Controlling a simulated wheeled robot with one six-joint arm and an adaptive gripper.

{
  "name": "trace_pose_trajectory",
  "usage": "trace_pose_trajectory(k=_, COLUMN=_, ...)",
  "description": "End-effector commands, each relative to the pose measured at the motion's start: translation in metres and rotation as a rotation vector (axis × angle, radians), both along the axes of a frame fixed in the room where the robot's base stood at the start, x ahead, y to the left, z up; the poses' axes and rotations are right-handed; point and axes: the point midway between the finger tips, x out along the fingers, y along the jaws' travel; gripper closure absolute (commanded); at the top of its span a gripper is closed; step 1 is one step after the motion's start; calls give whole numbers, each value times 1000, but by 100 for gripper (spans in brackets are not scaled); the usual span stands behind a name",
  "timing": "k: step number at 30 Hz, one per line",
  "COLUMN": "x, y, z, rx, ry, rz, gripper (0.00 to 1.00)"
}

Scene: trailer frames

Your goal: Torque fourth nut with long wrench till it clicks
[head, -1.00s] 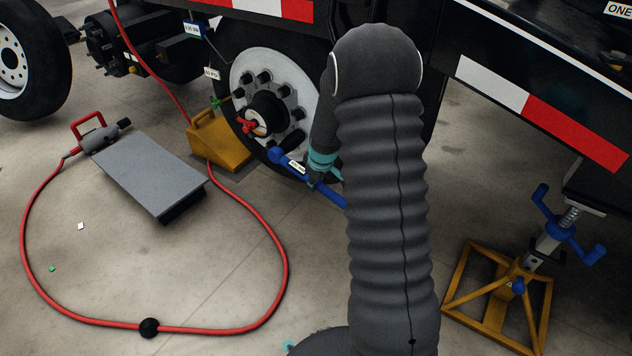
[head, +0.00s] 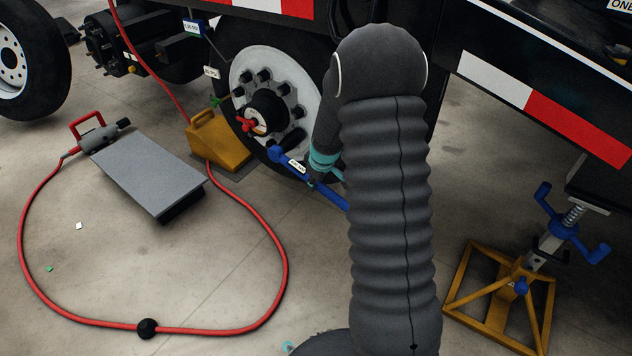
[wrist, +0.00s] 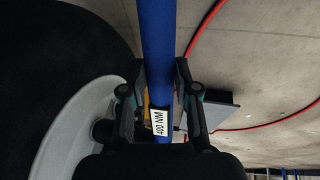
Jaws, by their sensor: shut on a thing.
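The long wrench (head: 331,196) is a blue bar with a white label. Its round head (head: 275,153) is at the lower edge of the wheel hub (head: 298,95), which is pale with several dark nuts around it. I cannot tell whether the head is seated on a nut. My gripper (head: 317,181) is shut on the bar just behind the label, partly hidden by my arm. In the wrist view my gripper (wrist: 160,72) has a finger on each side of the blue bar (wrist: 157,30), and the label reads 400 NM.
A yellow wheel chock (head: 222,142) stands left of the wheel. A grey flat platform (head: 150,170) and a looping red hose (head: 285,255) lie on the floor at left. A yellow jack stand (head: 500,300) with blue handles is at right. Trailer side panels hang above.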

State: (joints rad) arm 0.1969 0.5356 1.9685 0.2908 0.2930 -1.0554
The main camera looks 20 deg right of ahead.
Motion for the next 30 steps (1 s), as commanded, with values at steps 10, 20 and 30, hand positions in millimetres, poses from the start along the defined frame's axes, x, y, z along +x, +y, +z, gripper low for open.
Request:
trace_pose_trajectory(k=10, x=0, y=0, z=-4, rx=11, ry=-15, rz=0, gripper=100)
trace_pose_trajectory(k=20, x=1, y=1, z=-5, rx=20, ry=-30, rz=-1, gripper=100)
trace_pose_trajectory(k=30, x=1, y=1, z=-5, rx=22, ry=-33, rz=-1, gripper=100)
